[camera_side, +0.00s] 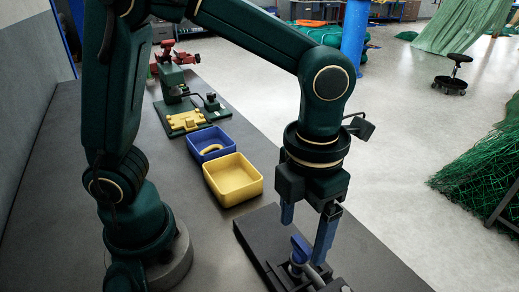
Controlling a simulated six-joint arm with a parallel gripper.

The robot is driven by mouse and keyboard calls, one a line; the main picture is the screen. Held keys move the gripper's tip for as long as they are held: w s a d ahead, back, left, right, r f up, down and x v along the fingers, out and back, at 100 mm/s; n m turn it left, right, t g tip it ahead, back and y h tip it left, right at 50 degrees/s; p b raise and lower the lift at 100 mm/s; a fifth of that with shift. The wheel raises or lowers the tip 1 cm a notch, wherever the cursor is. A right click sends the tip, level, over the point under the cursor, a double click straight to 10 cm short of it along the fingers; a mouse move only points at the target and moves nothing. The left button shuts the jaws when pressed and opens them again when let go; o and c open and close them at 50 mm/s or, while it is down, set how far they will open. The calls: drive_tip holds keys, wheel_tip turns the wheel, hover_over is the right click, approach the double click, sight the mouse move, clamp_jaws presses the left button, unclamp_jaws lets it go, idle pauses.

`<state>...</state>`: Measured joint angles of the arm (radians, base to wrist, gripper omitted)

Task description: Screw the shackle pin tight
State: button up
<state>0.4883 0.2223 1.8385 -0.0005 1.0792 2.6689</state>
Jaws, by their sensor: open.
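A dark fixture plate (258,232) lies on the bench at the lower middle right. A small blue piece (300,247), which looks like the flat head of the shackle pin, stands up from it. Below it is a grey metal part (298,269), probably the shackle, partly cut off by the bottom edge. My gripper (303,243) points down over the fixture with its two blue fingers apart. The blue piece shows between the fingertips; I cannot tell whether either finger touches it. How far the pin sits in the shackle is not visible.
A yellow bin (233,196) and a blue bin (193,141) holding a yellow curved piece stand behind the fixture. Further back are a green and yellow tool fixture (184,121) and a red vise (172,56). Bare bench (75,200) lies at left.

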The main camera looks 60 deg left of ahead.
sight(300, 242)
drive_tip(key=shift+r, duration=1.55)
drive_tip(key=shift+w+a+r, duration=0.15)
drive_tip(key=shift+a+r, duration=0.05)
drive_tip(key=s+a+m+t, duration=0.1)
drive_tip(key=a+m+t, duration=0.1)
drive_tip(key=m, duration=1)
drive_tip(key=s+a+r+m+t, duration=0.1)
drive_tip(key=a+m, duration=0.4)
drive_tip(key=m, duration=0.7)
drive_tip(key=s+a+m+t, duration=0.2)
drive_tip(key=s+a+m, duration=0.1)
drive_tip(key=m, duration=0.8)
drive_tip(key=shift+a+r+m+t, duration=0.3)
drive_tip(key=shift+a+m, duration=0.1)
drive_tip(key=shift+a, duration=0.15)
